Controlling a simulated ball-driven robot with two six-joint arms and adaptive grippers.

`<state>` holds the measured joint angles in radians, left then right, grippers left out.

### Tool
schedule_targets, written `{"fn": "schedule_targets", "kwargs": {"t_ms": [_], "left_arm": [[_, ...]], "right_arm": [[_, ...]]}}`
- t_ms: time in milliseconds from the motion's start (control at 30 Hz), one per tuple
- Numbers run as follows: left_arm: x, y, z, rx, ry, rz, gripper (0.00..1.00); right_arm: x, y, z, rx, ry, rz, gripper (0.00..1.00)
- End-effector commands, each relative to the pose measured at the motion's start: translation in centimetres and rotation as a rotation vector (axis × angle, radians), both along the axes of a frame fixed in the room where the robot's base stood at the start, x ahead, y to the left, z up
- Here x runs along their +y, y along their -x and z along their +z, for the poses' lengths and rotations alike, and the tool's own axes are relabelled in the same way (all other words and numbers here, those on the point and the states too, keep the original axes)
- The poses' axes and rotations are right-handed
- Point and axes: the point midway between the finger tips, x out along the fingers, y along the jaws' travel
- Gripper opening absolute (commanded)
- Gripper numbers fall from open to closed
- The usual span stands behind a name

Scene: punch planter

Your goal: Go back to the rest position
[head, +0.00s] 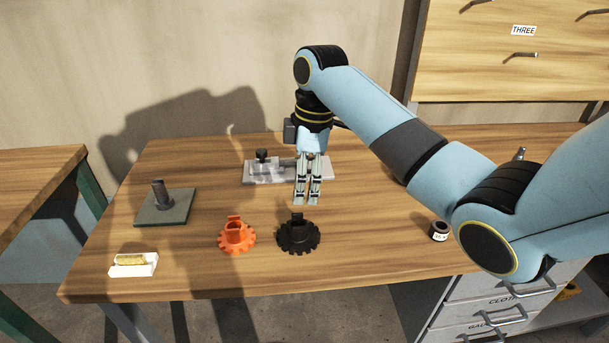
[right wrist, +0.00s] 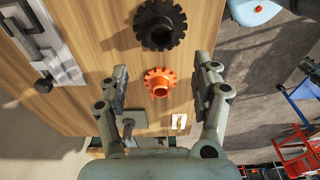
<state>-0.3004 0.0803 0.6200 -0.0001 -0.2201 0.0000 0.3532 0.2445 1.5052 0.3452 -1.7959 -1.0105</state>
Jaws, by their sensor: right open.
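My right gripper (head: 306,196) hangs fingers-down over the wooden table, above and behind the black gear-shaped piece (head: 298,234). In the right wrist view its two fingers (right wrist: 162,95) stand wide apart with nothing between them touching the pads. The black piece also shows in the right wrist view (right wrist: 160,25), and an orange gear-shaped piece (right wrist: 159,82) appears between the fingers, lower down on the table. In the head view the orange piece (head: 236,236) stands left of the black one. My left gripper is in neither view.
A grey metal fixture with a black knob (head: 265,172) lies behind the gripper. A post on a square plate (head: 163,205) and a white block with a yellow piece (head: 133,264) are at left. A small dark labelled cylinder (head: 439,231) is at right. Drawers (head: 480,310) stand below right.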

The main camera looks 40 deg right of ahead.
Motion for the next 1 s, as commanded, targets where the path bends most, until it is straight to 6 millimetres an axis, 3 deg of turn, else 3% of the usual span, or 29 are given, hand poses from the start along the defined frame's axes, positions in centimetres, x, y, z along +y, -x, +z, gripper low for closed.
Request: {"fn": "schedule_targets", "kwargs": {"t_ms": [200, 733, 867, 1000], "left_arm": [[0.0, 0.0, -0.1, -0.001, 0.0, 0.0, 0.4], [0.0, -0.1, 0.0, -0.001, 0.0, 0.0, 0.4], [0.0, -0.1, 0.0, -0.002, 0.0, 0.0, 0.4], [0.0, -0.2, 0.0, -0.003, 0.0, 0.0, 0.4]], "right_arm": [[-0.1, 0.1, 1.2, 0.001, -0.001, -0.001, 0.65], [0.0, 0.5, 0.9, 0.001, 0.002, -0.009, 0.65], [0.8, 3.4, -0.8, -0.011, 0.022, -0.099, 0.65], [2.4, 9.8, -2.7, -0.057, 0.045, -0.311, 0.65]]}}
